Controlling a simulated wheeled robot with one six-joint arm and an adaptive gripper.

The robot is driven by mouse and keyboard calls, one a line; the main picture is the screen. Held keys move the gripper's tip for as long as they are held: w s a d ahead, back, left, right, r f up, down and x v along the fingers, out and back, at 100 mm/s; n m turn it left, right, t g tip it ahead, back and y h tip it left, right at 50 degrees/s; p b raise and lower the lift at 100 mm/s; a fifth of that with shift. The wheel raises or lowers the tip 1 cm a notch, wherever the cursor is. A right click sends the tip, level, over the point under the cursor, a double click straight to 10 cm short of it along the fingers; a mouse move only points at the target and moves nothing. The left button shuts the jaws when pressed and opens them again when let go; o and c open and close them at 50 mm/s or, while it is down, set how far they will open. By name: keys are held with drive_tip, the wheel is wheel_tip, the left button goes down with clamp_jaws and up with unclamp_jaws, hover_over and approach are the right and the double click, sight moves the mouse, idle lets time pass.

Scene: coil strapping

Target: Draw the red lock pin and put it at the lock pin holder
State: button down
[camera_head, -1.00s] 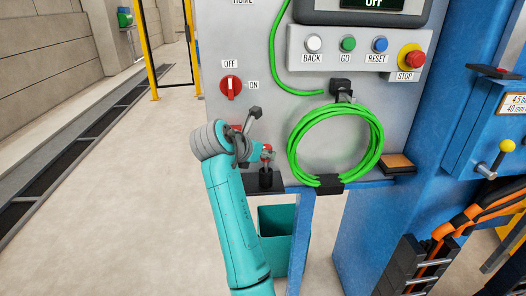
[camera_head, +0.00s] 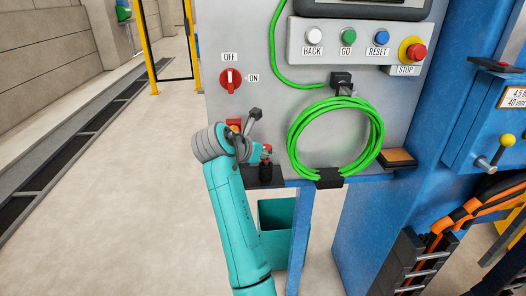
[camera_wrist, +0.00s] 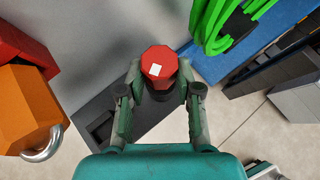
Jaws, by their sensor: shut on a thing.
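The red lock pin shows in the wrist view as a faceted red head (camera_wrist: 159,62) with a white square on top and a dark collar below. My gripper (camera_wrist: 162,88) is shut on it, one finger on each side. In the head view the red head (camera_head: 267,148) is small and partly behind my gripper (camera_head: 258,153). Below it is a dark upright part at a black ledge (camera_head: 280,182) on the panel's lower edge. I cannot tell whether the pin is seated in or clear of anything there. I cannot clearly make out which part is the lock pin holder.
An orange padlock (camera_wrist: 30,108) and a red block (camera_wrist: 22,50) are close on the left in the wrist view. A coiled green cable (camera_head: 292,145) hangs right of my gripper. A red switch (camera_head: 230,80) is above. A teal bin (camera_head: 284,238) stands below.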

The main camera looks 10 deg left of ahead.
drive_tip(key=shift+f, duration=0.9)
drive_tip(key=c, duration=0.7)
unclamp_jaws()
drive_tip(key=v, duration=1.2)
